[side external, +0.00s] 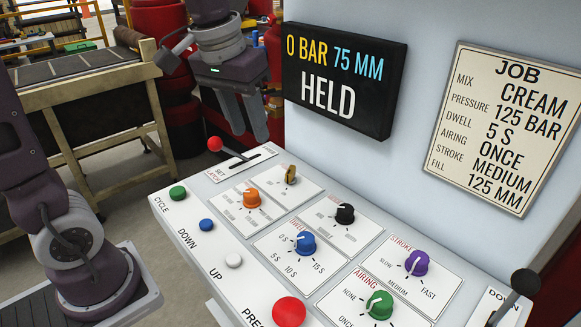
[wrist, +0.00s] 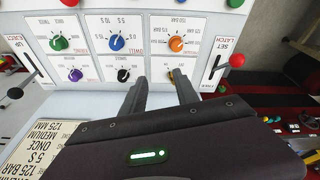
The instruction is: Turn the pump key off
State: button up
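The pump key (side external: 290,174) is a small brass key standing in a white-labelled panel near the back of the console. Its label is too small to read, so its setting is unclear. In the wrist view the key (wrist: 171,77) is partly hidden by the right-hand fingertip. My gripper (side external: 249,133) is above and to the left of the key in the side view, fingers pointing down, with nothing between them. In the wrist view my gripper (wrist: 161,78) shows its two fingers apart, the key near the right-hand one.
A red-knobbed latch lever (side external: 215,144) stands left of the key. The orange knob (side external: 251,198) and black knob (side external: 345,214) are nearby. The display (side external: 341,78) reads 0 BAR, 75 MM, HELD. A job card (side external: 503,125) hangs at the right.

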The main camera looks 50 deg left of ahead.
aim_at(291, 169)
jog(key=w+a+f+n, duration=0.1)
jog(key=w+f, duration=0.2)
jog(key=w, duration=0.1)
jog(key=w+a+f+g, duration=0.1)
jog(key=w+a+f, duration=0.1)
jog(key=w+f, duration=0.1)
jog(key=w+a+f+n+g, duration=0.1)
jog(key=w+f, duration=0.2)
jog(key=w, duration=0.2)
jog(key=shift+w+a+n, duration=0.2)
jog(key=shift+w+n, duration=0.1)
jog(key=shift+w, duration=0.05)
jog(key=shift+w+a+f+g, duration=0.2)
jog(key=shift+w+f, duration=0.15)
jog(key=shift+f, duration=0.25)
jog(key=shift+w+a+f+g, duration=0.2)
jog(key=shift+w+f, duration=0.15)
jog(key=shift+f, duration=0.2)
notch_tip(291, 169, down, 6)
jog(key=shift+r, duration=0.1)
jog(key=shift+f, duration=0.6)
grip_shut()
